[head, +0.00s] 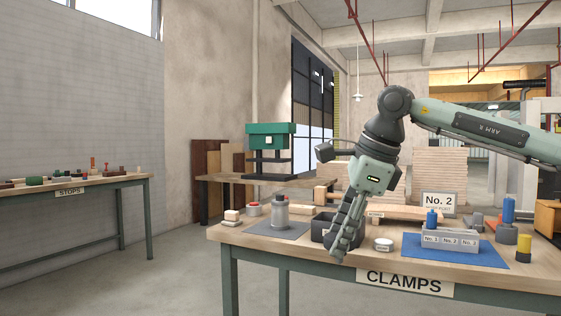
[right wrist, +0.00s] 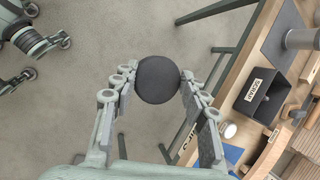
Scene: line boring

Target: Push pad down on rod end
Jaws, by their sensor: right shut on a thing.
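My right gripper (head: 342,245) reaches down at the front edge of the clamps table, in front of the dark box. In the right wrist view its fingers (right wrist: 158,84) are shut on a dark round pad (right wrist: 157,74), with the floor below it. The pad cannot be made out in the head view. A grey cylinder (head: 279,212) stands upright on a grey mat, left of the gripper and apart from it. It shows in part in the right wrist view (right wrist: 302,38). I cannot tell which thing is the rod end. My left gripper is not in view.
The clamps table (head: 240,236) also bears a dark labelled box (head: 319,232), a white round tin (head: 383,245), and a blue mat (head: 480,261) with a grey numbered block (head: 450,243) and blue-topped pieces. A stops table (head: 108,181) stands left. Floor between tables is clear.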

